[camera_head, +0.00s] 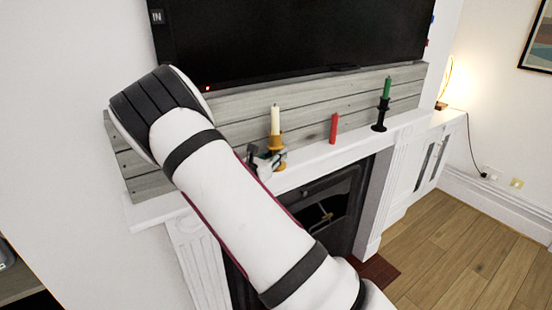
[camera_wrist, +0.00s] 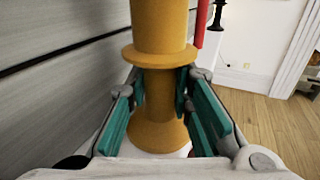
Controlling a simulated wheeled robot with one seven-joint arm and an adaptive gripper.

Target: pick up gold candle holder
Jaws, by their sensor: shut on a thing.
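The gold candle holder (camera_head: 277,141) is upright at the white mantel, with a cream candle (camera_head: 275,120) in its top. In the wrist view the gold candle holder (camera_wrist: 158,105) fills the middle, with its flange above the fingers and its flared base below. My gripper (camera_head: 264,158) comes in from the left and is shut on its narrow stem. The teal finger pads of my gripper (camera_wrist: 160,95) lie on both sides of the stem. The base seems at or just above the mantel surface; I cannot tell if it touches.
A red candle (camera_head: 334,128) stands on the mantel (camera_head: 350,139) to the right. Farther right is a black holder (camera_head: 381,115) with a green candle (camera_head: 387,89). Grey boards (camera_head: 230,112) and a dark television (camera_head: 290,38) are behind. A fireplace (camera_head: 325,212) is below.

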